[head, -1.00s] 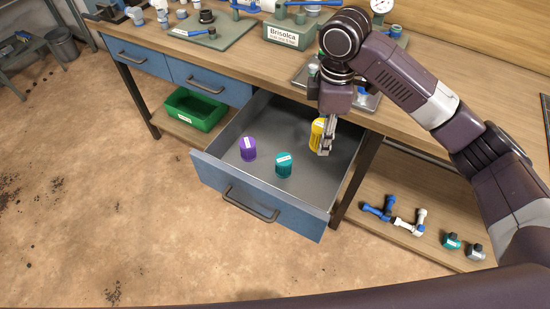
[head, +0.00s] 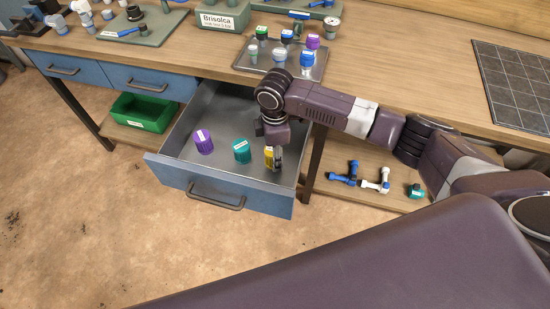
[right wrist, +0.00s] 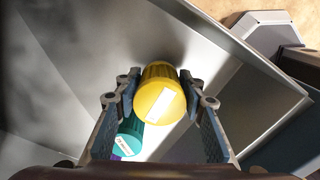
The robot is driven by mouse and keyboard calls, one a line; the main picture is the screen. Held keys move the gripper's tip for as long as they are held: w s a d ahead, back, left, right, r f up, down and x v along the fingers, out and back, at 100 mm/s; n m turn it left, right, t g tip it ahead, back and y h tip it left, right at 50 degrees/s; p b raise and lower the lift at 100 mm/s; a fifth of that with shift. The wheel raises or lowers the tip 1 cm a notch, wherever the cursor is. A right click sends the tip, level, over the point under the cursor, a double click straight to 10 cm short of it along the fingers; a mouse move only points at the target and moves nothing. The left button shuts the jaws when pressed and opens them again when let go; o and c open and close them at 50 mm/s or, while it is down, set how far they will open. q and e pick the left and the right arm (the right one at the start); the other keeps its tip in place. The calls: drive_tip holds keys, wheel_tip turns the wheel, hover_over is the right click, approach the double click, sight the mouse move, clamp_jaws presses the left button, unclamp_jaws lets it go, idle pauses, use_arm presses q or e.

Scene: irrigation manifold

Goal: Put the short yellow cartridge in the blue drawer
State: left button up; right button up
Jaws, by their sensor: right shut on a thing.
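The yellow cartridge (head: 268,158) is between the fingers of my right gripper (head: 274,160), inside the open blue drawer (head: 222,188). In the right wrist view the cartridge (right wrist: 160,95) has a white label facing the camera and sits between both fingertips (right wrist: 162,92). The gripper is shut on it. I cannot tell whether its base touches the drawer floor. A teal cartridge (head: 242,151) stands in the drawer just left of it, and a purple cartridge (head: 204,141) stands further left. My left gripper is not in view.
A tray (head: 262,66) with several capped fittings lies on the bench above the drawer. A green bin (head: 145,112) sits on the shelf to the left. Blue (head: 343,173) and white (head: 376,180) pipe fittings lie on the lower right shelf. The drawer's back left floor is clear.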

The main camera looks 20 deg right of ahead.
drive_tip(key=shift+f, duration=0.95)
drive_tip(key=o, duration=1.2)
drive_tip(key=shift+f, duration=0.15)
wheel_tip(320, 180, up, 12)
drive_tip(key=shift+r, duration=0.2)
